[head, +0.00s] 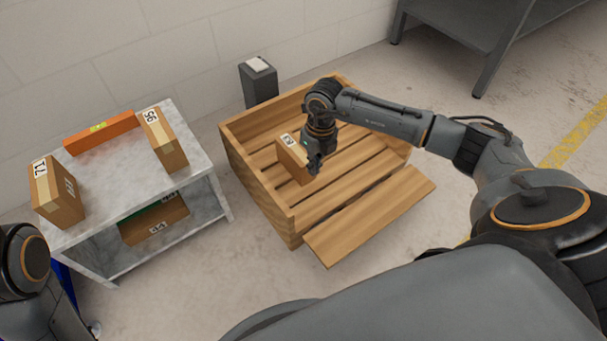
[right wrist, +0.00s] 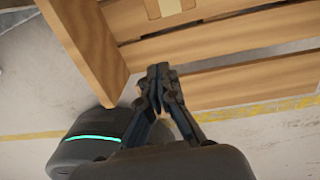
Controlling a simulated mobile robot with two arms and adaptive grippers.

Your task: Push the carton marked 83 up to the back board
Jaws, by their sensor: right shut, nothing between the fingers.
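The carton (head: 291,160), a brown box with a white label that is too small to read surely, stands on the slatted floor of the wooden crate. The crate's back board (head: 265,114) is the far upper wall, with bare slats between it and the carton. My right gripper (head: 314,169) is shut and empty at the carton's right, front side; I cannot tell if it touches. In the right wrist view the closed fingers (right wrist: 160,72) point toward the crate, and part of a taped box (right wrist: 168,8) shows at the top edge. My left gripper is out of view.
The crate's front flap (head: 370,215) lies lowered toward me. A grey marble-topped shelf (head: 110,185) at left holds cartons (head: 58,193) (head: 163,140) and an orange bar (head: 103,132). A dark grey post (head: 259,82) stands behind the crate. A grey table (head: 470,25) is at upper right.

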